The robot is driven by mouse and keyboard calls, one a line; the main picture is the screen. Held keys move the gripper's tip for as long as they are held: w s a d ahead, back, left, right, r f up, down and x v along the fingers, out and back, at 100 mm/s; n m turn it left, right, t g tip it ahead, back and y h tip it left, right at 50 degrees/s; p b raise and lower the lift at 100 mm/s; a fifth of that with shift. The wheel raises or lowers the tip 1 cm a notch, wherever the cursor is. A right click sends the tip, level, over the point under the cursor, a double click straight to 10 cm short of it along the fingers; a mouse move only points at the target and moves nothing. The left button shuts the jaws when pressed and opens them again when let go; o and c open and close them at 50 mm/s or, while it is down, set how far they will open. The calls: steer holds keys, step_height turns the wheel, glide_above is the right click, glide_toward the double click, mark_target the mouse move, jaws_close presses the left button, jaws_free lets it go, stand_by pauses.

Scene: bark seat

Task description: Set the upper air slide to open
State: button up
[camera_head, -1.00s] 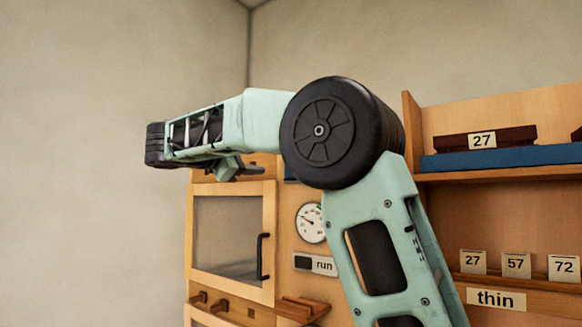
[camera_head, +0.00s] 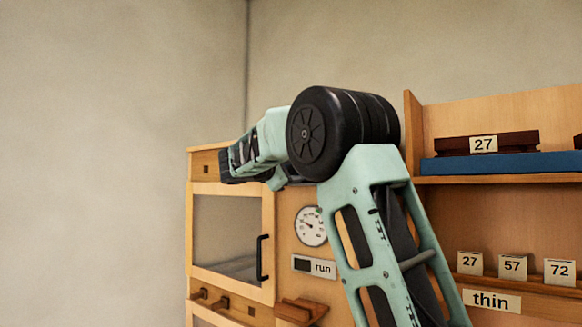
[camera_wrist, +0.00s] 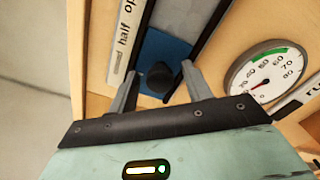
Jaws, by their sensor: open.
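The upper air slide shows in the wrist view as a blue plate (camera_wrist: 176,48) with a dark round knob (camera_wrist: 157,76), set in a dark-edged channel. A pale label strip (camera_wrist: 126,38) beside it reads "half" and, cut off at the frame's top, "op". My gripper (camera_wrist: 160,68) is open, with one finger on each side of the knob. I cannot tell whether the fingers touch it. In the head view my arm hides the slide and the gripper.
A round gauge (camera_wrist: 263,72) is right of the slide; it also shows in the head view (camera_head: 311,227), above a "run" sign (camera_head: 315,266). A glazed door (camera_head: 228,232) with a black handle is at the left. Shelves (camera_head: 500,180) with numbered blocks stand at the right.

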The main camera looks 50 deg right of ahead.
steer(key=shift+d, duration=0.2)
steer(key=shift+c, duration=0.3)
jaws_close()
steer(key=s+b, duration=0.6)
steer(key=s, duration=0.2)
steer(key=shift+d, duration=0.35)
steer(key=shift+s+f, duration=0.1)
steer(key=shift+f, duration=0.05)
steer(key=shift+o, duration=0.3)
jaws_free()
steer(key=shift+s, duration=0.15)
steer(key=shift+a, duration=0.15)
